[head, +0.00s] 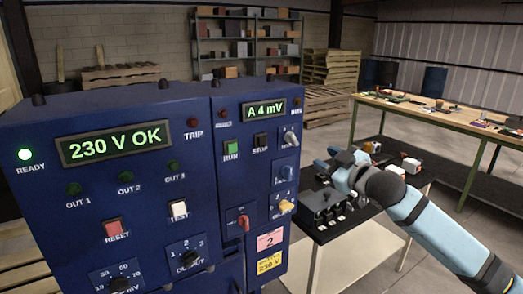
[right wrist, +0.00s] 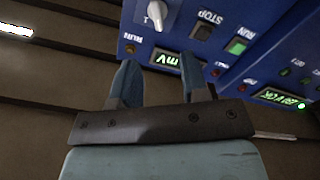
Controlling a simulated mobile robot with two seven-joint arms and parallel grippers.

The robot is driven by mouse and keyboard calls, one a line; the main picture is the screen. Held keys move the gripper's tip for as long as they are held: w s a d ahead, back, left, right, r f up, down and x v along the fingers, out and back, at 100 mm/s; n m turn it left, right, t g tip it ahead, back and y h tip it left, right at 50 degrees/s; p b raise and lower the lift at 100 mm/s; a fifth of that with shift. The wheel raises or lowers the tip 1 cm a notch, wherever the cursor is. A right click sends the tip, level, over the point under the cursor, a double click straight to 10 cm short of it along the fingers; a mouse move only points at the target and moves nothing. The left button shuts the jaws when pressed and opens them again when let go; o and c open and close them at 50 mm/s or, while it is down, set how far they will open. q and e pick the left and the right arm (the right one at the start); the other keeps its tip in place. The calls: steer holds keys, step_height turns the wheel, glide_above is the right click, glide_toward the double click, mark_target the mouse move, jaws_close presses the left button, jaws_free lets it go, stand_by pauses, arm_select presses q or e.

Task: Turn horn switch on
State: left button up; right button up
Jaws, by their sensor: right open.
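The blue control cabinet (head: 230,185) has several knobs on its right-hand panel. A pale grey toggle or knob (head: 290,136) sits at the panel's upper right. It also shows, upside down, at the top of the right wrist view (right wrist: 156,14), with an "I" mark beside it. The small labels are too blurred to tell surely which is the horn switch. My right gripper (head: 328,163) is to the right of the panel, apart from the knobs. In the right wrist view its two blue fingers (right wrist: 157,80) are spread and empty, pointing toward the panel. My left gripper is not in view.
Near the knob are a green RUN button (head: 231,149), a black STOP button (head: 260,140) and the "A 4 mV" display (head: 265,110). A black-topped table (head: 345,222) stands behind my right gripper.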

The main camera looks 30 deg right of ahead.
mark_target(296, 141)
steer(key=w, duration=0.4)
steer(key=w+p, duration=0.1)
steer(key=w, duration=0.4)
steer(key=w+p, duration=0.1)
steer(key=w, duration=0.3)
steer(key=shift+w+a+r, duration=0.15)
steer(key=shift+w+a, duration=0.2)
steer(key=c, duration=0.6)
